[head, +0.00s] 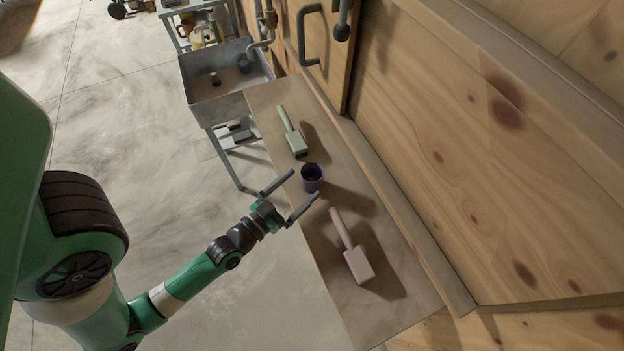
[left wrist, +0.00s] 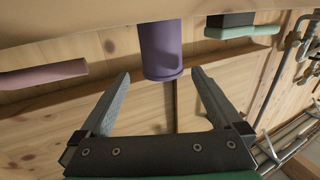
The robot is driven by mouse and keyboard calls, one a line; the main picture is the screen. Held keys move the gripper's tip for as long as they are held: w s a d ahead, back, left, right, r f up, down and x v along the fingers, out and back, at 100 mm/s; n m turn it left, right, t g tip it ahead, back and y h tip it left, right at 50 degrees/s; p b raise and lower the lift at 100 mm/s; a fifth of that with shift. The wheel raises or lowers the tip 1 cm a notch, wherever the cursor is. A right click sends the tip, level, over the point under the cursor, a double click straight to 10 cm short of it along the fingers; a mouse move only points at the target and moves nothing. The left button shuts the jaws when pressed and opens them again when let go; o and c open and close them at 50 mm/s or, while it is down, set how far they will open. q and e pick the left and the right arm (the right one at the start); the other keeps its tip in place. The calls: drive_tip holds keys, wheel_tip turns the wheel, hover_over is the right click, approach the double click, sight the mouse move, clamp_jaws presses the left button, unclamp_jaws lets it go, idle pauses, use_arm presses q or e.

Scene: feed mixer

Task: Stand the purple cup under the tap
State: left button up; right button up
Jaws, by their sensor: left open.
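In the left wrist view the purple cup (left wrist: 160,52) shows just beyond and between the open fingertips (left wrist: 160,74), with no clear contact. The tap pipework (head: 267,22) is on the wall above the grey sink (head: 215,94), past the bench's far end; its spout is hard to make out. My right gripper is not in view.
A wooden wall (head: 500,150) bounds the bench behind. Open floor lies left.

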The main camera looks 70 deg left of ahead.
sight(320, 166)
use_arm(q)
drive_tip(key=x, duration=0.3)
drive_tip(key=shift+w+a, duration=0.15)
drive_tip(key=shift+w, duration=0.1)
drive_tip(key=shift+w+a+f+b, duration=0.1)
drive_tip(key=shift+w+a+b, duration=0.1)
drive_tip(key=shift+b, duration=0.1)
drive_tip(key=shift+w+a+b, duration=0.4)
drive_tip(key=shift+w, duration=0.25)
drive_tip(key=shift+w+a+r+p, duration=0.15)
drive_tip(key=shift+w+a+p, duration=0.15)
drive_tip(key=shift+w, duration=0.25)
drive_tip(key=shift+w+a+r+p, duration=0.2)
drive_tip(key=shift+w+a, duration=0.15)
drive_tip(key=shift+w, duration=0.25)
drive_tip(key=shift+w+a+f, duration=0.1)
drive_tip(key=shift+w, duration=0.1)
drive_tip(key=shift+f, duration=0.1)
drive_tip(key=c, duration=1.4)
